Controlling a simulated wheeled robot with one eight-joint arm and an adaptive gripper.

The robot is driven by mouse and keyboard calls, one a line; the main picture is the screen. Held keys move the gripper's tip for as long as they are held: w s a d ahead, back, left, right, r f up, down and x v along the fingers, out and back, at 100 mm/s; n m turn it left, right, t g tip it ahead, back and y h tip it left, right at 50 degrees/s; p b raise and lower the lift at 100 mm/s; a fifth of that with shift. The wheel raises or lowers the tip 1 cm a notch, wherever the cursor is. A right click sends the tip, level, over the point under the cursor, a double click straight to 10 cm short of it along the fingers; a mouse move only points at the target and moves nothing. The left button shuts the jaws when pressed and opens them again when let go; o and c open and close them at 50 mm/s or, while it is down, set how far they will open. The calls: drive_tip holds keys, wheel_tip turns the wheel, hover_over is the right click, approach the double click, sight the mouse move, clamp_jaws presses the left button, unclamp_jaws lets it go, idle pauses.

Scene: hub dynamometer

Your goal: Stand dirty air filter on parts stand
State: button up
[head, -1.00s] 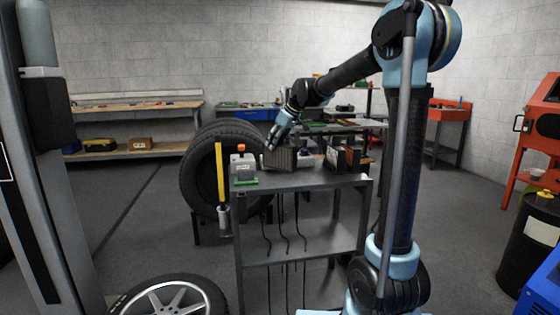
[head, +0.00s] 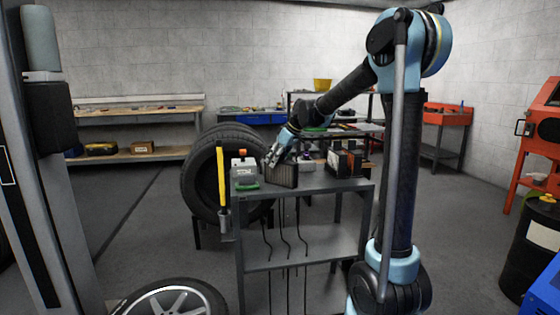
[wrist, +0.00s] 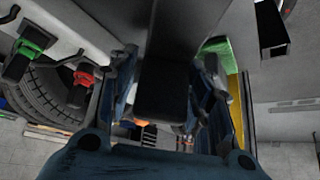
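The dirty air filter (head: 284,177) is a dark, pleated panel, upright and slightly turned. It is at the front left part of the grey metal parts stand (head: 320,184); I cannot tell whether its lower edge touches the top. My gripper (head: 273,160) comes down from the upper right and is shut on the filter's upper left part. In the wrist view a dark slab, the filter (wrist: 165,90), lies between the two fingers and hides much of what is behind it.
A black holder with brown panels (head: 345,162) stands to the right. A yellow upright (head: 221,178) is at the stand's left edge, with tyres (head: 205,180) behind.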

idle(0.3)
drive_tip(key=v, duration=1.2)
drive_tip(key=s+d+f+m+h, duration=0.2)
drive_tip(key=s+d+f+m, duration=0.2)
drive_tip(key=s+d+f, duration=0.4)
drive_tip(key=s+d+f+m+h, duration=0.2)
drive_tip(key=s+d+f, duration=0.6)
drive_tip(key=s, duration=0.8)
drive_tip(key=s+d+f+m+g+h, duration=0.1)
drive_tip(key=s+d+f+m, duration=0.5)
drive_tip(key=s+f, duration=0.5)
drive_tip(key=s+d, duration=0.2)
drive_tip(key=shift+d+f+h, duration=0.25)
drive_tip(key=shift+d+h, duration=0.1)
drive_tip(key=shift+h, duration=0.05)
